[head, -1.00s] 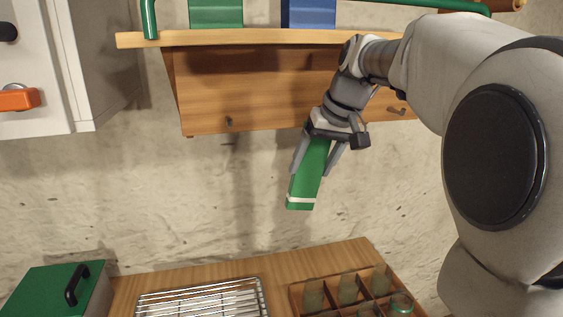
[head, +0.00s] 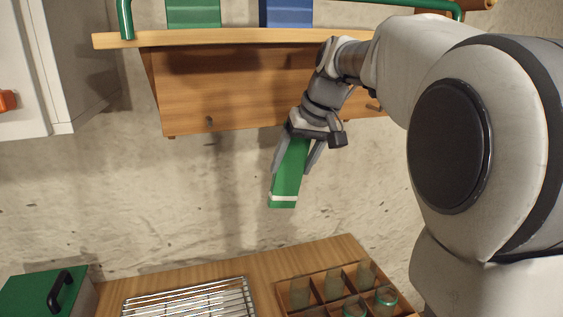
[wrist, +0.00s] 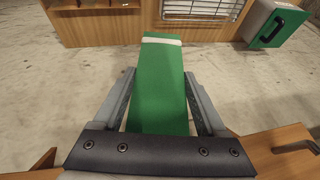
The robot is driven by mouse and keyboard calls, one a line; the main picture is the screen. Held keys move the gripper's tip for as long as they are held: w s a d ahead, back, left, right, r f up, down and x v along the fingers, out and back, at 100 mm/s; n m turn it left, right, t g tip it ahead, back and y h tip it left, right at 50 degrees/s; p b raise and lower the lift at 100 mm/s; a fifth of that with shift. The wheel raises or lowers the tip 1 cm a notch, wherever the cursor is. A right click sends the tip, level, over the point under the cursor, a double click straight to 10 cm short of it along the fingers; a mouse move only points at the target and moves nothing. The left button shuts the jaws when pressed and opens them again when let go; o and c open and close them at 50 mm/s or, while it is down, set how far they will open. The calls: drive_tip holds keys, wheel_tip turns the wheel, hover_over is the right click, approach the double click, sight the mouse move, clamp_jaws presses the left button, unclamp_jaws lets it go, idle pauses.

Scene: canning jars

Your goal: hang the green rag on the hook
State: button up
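The green rag (head: 287,180) with a white stripe near its lower end hangs from my gripper (head: 292,163) in the head view. My gripper's fingers lie on both sides of it, and the rag is clear of the counter. The wrist view also shows the rag (wrist: 160,85) between the fingers. Two small dark hooks are on the wooden panel under the shelf: a left hook (head: 210,121) and a right hook (head: 373,107), partly behind my arm. The rag is below and between them, in front of the wall. Which hook is meant, I cannot tell.
The wooden shelf (head: 240,37) above bears a green and a blue item. On the counter (head: 268,262) below are a wire rack (head: 190,298), a divided crate (head: 282,312) of jars and a green-lidded box (head: 25,292). A white cabinet (head: 20,90) stands at left.

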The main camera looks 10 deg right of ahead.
drive_tip(key=o, duration=0.4)
drive_tip(key=shift+w+a+f, duration=0.25)
drive_tip(key=shift+w, duration=0.1)
drive_tip(key=shift+c, duration=0.2)
drive_tip(key=shift+r, duration=0.1)
